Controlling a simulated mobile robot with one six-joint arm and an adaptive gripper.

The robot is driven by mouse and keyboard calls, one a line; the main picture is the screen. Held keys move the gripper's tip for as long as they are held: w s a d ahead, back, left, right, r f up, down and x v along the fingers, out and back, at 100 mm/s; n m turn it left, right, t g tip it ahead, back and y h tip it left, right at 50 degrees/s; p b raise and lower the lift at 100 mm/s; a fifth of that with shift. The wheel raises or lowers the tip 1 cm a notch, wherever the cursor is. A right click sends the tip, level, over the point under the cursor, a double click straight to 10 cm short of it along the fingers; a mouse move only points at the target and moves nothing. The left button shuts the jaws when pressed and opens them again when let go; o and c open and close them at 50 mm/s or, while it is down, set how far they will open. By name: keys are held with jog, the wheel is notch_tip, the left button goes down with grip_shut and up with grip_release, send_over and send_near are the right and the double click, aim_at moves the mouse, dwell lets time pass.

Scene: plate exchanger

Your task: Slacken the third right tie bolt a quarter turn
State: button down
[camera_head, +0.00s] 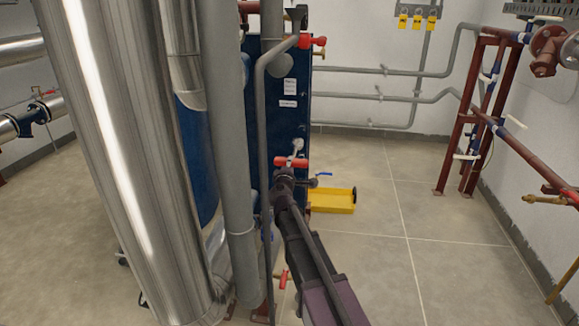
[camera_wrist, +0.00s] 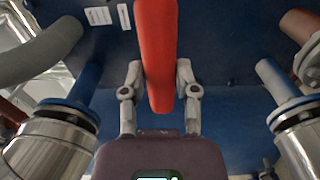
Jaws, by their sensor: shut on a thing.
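The blue plate exchanger (camera_head: 287,103) stands left of centre in the head view, with white labels on its front. Its blue face (camera_wrist: 228,90) fills much of the wrist view. My gripper (camera_wrist: 161,76) has its two fingers closed on either side of a red bar-like handle (camera_wrist: 156,30). In the head view, the red handle (camera_head: 291,162) shows at the end of my arm, low in front of the exchanger. I cannot tell whether it belongs to a valve or a tool. No tie bolt can be made out clearly; the third right one cannot be singled out.
A large shiny clad pipe (camera_head: 130,150) and a grey pipe (camera_head: 218,120) stand close on the left. A yellow tray (camera_head: 333,201) lies on the floor behind my arm. A dark red pipe frame (camera_head: 470,120) stands at the right. Floor between is clear.

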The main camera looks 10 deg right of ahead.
aim_at(296, 145)
dwell(0.4)
jog(key=shift+x, duration=5)
jog(key=shift+w, duration=0.1)
jog(key=shift+w+d, duration=0.2)
jog(key=shift+w, duration=0.3)
jog(key=shift+w+d, duration=0.1)
jog(key=shift+w, duration=0.2)
jog(key=shift+w+d, duration=0.15)
jog(key=shift+w, duration=0.2)
jog(key=shift+w+d, duration=0.2)
jog(key=shift+w, duration=0.6)
